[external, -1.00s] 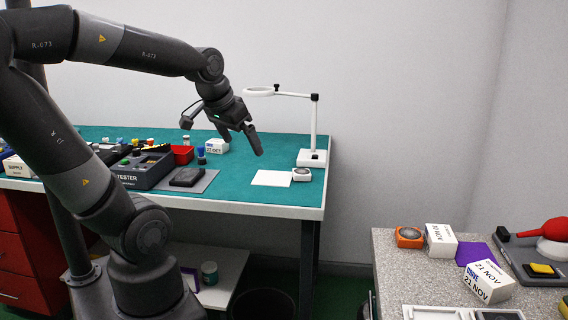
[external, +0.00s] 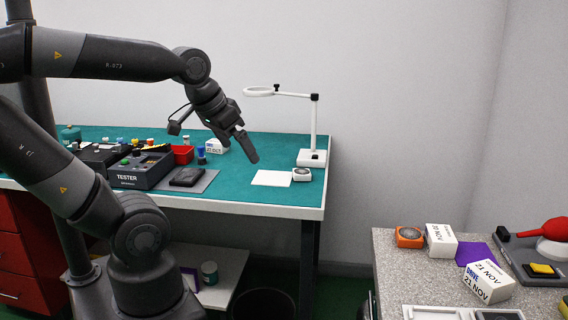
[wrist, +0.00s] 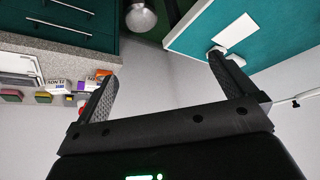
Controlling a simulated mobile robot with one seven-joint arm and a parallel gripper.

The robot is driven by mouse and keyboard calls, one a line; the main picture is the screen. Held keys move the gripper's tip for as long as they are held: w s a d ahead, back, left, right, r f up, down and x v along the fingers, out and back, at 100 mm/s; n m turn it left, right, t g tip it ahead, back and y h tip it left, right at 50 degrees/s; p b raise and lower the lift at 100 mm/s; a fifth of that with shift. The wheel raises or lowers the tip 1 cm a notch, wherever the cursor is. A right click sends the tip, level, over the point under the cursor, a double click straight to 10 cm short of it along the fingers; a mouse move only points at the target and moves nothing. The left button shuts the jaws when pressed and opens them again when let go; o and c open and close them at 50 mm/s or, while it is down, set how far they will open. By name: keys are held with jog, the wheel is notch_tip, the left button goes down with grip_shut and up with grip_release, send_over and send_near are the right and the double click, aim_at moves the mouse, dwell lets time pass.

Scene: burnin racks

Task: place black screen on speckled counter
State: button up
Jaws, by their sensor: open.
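A flat black item (external: 187,177), which looks like the black screen, lies on a grey mat on the green bench; it is too small to be sure. The speckled counter (external: 395,272) is at the lower right, apart from the bench, and its edge also shows at upper left in the wrist view (wrist: 50,47). My gripper (external: 238,150) is open and empty above the bench, to the right of the black item. In the wrist view my gripper's fingers (wrist: 162,66) are spread with nothing between them. The black item is not visible in the wrist view.
The counter holds an orange-framed gauge (external: 409,237), white boxes (external: 440,240), a purple sheet (external: 475,250), a grey tray (external: 530,262) and a white tray (external: 440,312). A magnifier stand (external: 313,157), white sheet (external: 271,178) and tester box (external: 140,168) stand on the bench. A floor gap separates the surfaces.

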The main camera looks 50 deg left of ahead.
jog(key=w+a+f+n+y, duration=0.2)
jog(key=a+n+y, duration=0.1)
jog(key=a, duration=0.8)
jog(key=w+a+f+n+y, duration=0.2)
jog(key=a+f+n+y, duration=0.1)
jog(key=a, duration=0.9)
jog(key=n, duration=0.3)
send_near(187, 174)
jog(key=shift+t, duration=0.3)
jog(key=shift+s+f+x, duration=0.15)
jog(key=shift+x, duration=1.8)
jog(key=shift+s+f+x, duration=0.1)
jog(key=shift+s+x, duration=0.05)
jog(key=shift+x, duration=1.85)
jog(key=shift+d, duration=0.1)
jog(key=shift+c, duration=0.6)
jog(key=c, duration=1.1)
jog(key=shift+o, duration=0.2)
jog(key=shift+r, duration=0.1)
